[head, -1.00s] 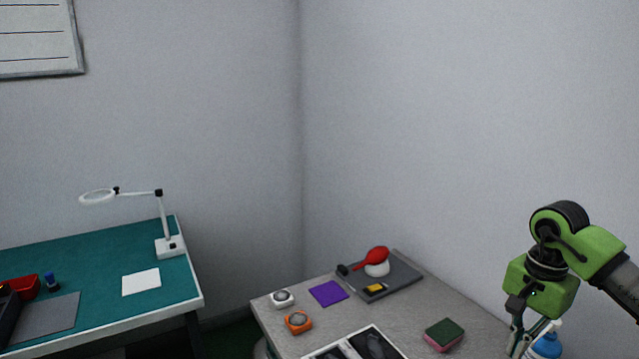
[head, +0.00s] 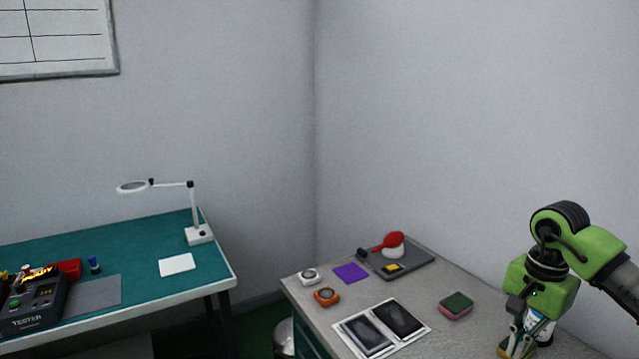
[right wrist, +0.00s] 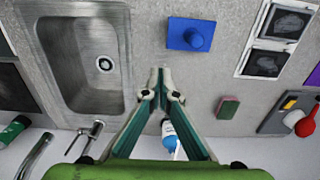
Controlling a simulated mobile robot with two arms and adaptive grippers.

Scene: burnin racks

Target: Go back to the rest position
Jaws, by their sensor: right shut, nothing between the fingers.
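My right gripper (head: 514,346) points down over the right part of the grey counter (head: 460,335) in the head view. In the right wrist view its fingers (right wrist: 160,80) meet at the tips, with nothing between them. They are over the grey counter to the right of the sink. A blue and white bottle (right wrist: 171,134) shows behind the fingers there. It also shows partly behind the gripper in the head view (head: 541,328). My left gripper is not in view.
In the right wrist view a sink (right wrist: 122,20), taps (right wrist: 88,135) and a blue block with a knob (right wrist: 178,42) surround the gripper. A green-topped sponge (head: 457,304) and two dark panels (head: 399,318) lie on the counter. A teal bench (head: 140,240) with a lamp stands left.

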